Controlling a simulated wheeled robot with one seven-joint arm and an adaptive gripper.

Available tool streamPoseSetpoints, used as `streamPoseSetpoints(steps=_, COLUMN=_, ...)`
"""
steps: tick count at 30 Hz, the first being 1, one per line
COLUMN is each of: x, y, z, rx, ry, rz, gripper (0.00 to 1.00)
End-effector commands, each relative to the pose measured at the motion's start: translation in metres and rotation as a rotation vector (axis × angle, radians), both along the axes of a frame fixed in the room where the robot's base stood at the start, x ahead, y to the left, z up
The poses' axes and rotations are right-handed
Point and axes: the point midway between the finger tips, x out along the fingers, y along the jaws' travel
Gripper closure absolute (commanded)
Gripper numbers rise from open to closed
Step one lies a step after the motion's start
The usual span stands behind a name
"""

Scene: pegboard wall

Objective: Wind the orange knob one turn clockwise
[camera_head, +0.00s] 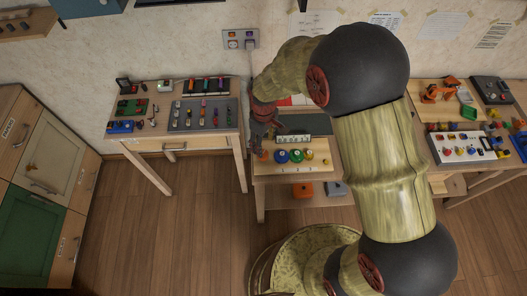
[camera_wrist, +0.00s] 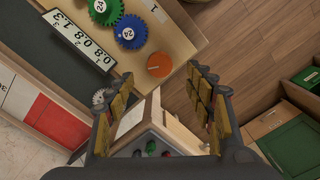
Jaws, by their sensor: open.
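The orange knob (camera_wrist: 159,65) is a round disc with a pale mark, near the edge of a wooden board (camera_wrist: 180,25). In the wrist view it lies just beyond and between my two fingertips. My gripper (camera_wrist: 160,77) is open, with one finger on each side and nothing held.
A blue gear (camera_wrist: 130,32) and a green gear (camera_wrist: 103,9) sit close to the knob. A white strip with digits (camera_wrist: 78,41) lies beside them. A grey box with coloured buttons (camera_wrist: 150,145) shows between the fingers. The left table (camera_head: 150,143) stands across a narrow gap.

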Motion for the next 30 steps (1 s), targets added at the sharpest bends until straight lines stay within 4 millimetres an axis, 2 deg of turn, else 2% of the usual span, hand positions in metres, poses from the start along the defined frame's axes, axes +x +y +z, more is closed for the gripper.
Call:
streamPoseSetpoints(steps=6, x=0.003, y=0.001, z=-0.003, rx=0.007, ry=-0.007, rz=0.458, gripper=0.46)
streamPoseSetpoints(steps=12, x=0.005, y=0.001, z=-0.002, rx=0.008, ry=-0.011, rz=0.702, gripper=0.46)
streamPoseSetpoints(steps=17, x=0.004, y=0.001, z=-0.008, rx=0.009, ry=-0.01, rz=0.753, gripper=0.46)
streamPoseSetpoints(steps=30, x=0.004, y=0.001, z=-0.069, rx=0.01, ry=-0.009, rz=0.752, gripper=0.46)
